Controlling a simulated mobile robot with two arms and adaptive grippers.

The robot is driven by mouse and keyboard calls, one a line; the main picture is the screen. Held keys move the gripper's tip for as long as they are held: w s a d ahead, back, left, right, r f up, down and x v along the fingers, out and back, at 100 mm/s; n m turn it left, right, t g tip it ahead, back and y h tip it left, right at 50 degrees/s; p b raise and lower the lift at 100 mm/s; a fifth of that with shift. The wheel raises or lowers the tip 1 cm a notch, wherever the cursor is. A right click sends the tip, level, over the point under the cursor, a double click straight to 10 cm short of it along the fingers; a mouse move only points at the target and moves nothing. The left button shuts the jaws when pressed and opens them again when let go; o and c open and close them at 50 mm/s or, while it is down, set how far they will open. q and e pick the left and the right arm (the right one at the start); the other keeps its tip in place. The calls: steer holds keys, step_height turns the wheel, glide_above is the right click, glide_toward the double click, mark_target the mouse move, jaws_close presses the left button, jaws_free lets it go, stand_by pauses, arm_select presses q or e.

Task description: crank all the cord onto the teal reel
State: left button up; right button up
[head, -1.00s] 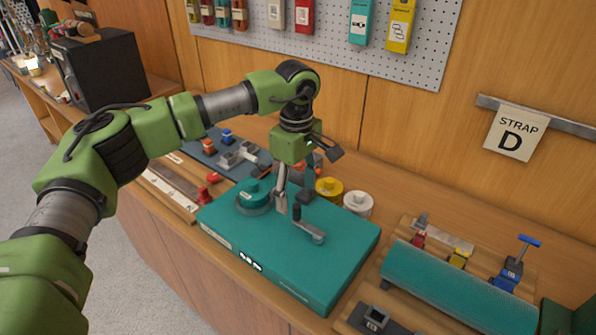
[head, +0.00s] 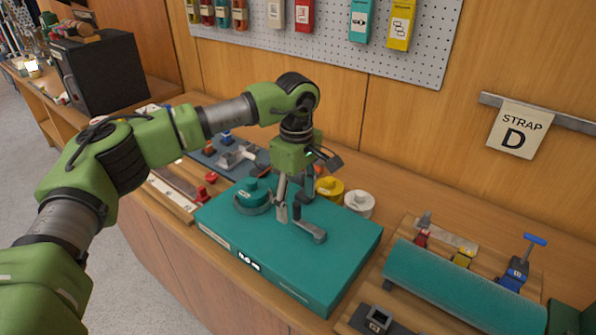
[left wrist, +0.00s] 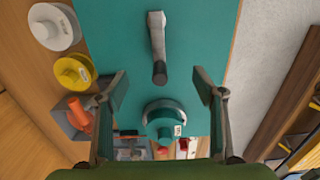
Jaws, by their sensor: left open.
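The teal reel (head: 254,194) sits on the left part of a flat teal box (head: 338,262), and it also shows in the left wrist view (left wrist: 165,122). A grey crank arm (head: 312,234) with an upright dark grip lies on the box to the right of the reel. In the left wrist view the crank (left wrist: 157,38) points toward my gripper. My left gripper (head: 294,206) is open, pointing down at the crank's grip. Its two fingers (left wrist: 161,86) stand apart on either side of the grip's line. I cannot make out the cord. My right gripper is not in view.
A yellow spool (head: 329,188) and a white spool (head: 359,203) stand behind the box. A teal roll (head: 455,287) on a wooden stand is at the right. Grey fittings (head: 238,156) lie behind the reel. A pegboard (head: 330,28) hangs on the wall.

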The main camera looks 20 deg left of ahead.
arm_select(q)
steer(key=shift+f+b, duration=0.8)
steer(key=shift+f, duration=0.55)
jaws_close()
steer(key=shift+w+d, duration=0.5)
steer(key=shift+w, duration=0.2)
steer(key=shift+w+d, duration=0.5)
steer(key=shift+w, duration=0.2)
